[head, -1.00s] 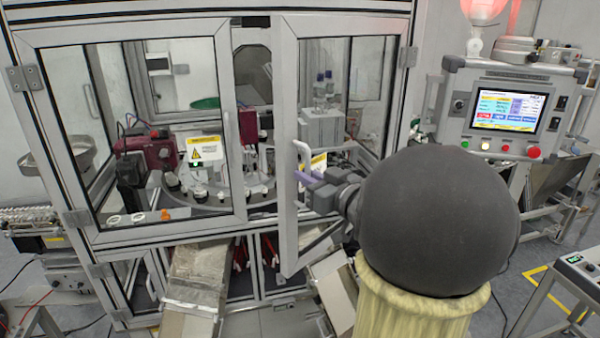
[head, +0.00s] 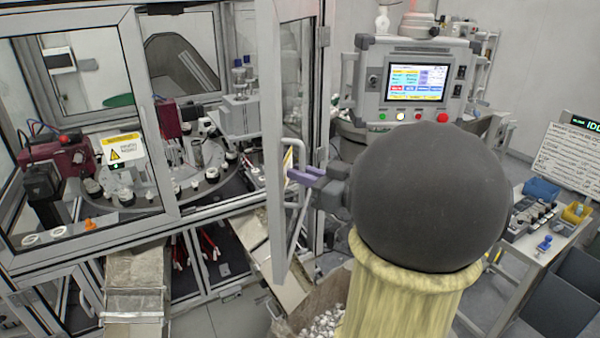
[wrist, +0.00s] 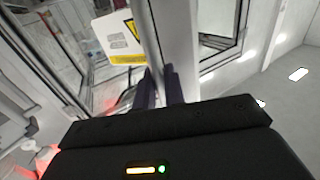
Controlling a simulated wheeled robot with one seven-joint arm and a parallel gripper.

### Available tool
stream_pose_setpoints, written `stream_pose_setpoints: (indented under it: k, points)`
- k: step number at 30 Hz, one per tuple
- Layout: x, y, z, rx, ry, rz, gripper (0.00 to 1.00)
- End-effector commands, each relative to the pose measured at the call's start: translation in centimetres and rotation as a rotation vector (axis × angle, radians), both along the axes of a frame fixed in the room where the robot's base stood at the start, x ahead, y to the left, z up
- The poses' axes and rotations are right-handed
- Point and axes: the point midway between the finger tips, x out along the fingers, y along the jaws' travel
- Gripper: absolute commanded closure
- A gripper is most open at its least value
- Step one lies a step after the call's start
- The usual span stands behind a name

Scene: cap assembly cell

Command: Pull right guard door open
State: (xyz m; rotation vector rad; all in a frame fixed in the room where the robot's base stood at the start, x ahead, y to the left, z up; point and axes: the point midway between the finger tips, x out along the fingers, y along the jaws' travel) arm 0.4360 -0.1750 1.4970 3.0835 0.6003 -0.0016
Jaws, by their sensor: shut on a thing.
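The right guard door (head: 272,130) stands swung well out from the cell in the head view, seen nearly edge-on. Its white bar handle (head: 297,165) is on the side toward my arm. My gripper (head: 292,175) has its purple fingers at this handle and is shut on it. In the wrist view the two fingers (wrist: 162,88) reach up against the door's pale frame (wrist: 176,45). The left guard door (head: 160,110) is shut, with a yellow warning label (head: 122,149).
Through the opening shows a round dial table (head: 205,185) with several white caps. A control panel with a screen (head: 417,83) stands behind my arm. A bin of white parts (head: 325,322) is below the door; a small table (head: 545,235) stands at right.

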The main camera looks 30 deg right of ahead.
Motion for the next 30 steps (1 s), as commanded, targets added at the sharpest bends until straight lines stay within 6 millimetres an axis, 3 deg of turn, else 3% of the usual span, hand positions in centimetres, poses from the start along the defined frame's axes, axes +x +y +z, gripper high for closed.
stream_pose_setpoints:
  k: [9,10,12,23,30]
  points:
    - [0.0,-0.2,0.1,0.0,-0.002,-0.006,1.0]
    - [0.0,-0.3,0.1,-0.001,-0.003,-0.006,0.85]
    - [0.0,-0.3,0.1,-0.001,-0.002,-0.006,0.74]
    - [-0.4,-0.4,0.0,-0.001,-0.003,-0.006,0.74]
    - [-3.3,-1.6,-0.3,-0.003,-0.003,-0.009,0.74]
